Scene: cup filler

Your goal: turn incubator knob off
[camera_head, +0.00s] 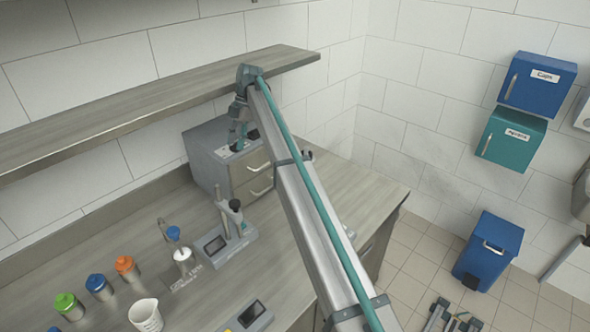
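A grey box unit (207,156) with handled fronts stands on the counter under the shelf, and it may be the incubator. A pale panel with small markings shows on its top, with a dark round part (253,134) that may be a knob. My gripper (237,146) points down at this panel from above, very close to it. I cannot tell whether it touches anything. Its fingers are small, dark and partly hidden, so their opening is unclear. My arm hides part of the unit's right side.
The wooden shelf (150,96) runs just above and left of my gripper. On the counter (215,290) stand a pipette on its stand (233,225), a white beaker (145,315), several capped bottles (127,268) and a small device (247,315). A blue bin (488,251) stands on the floor.

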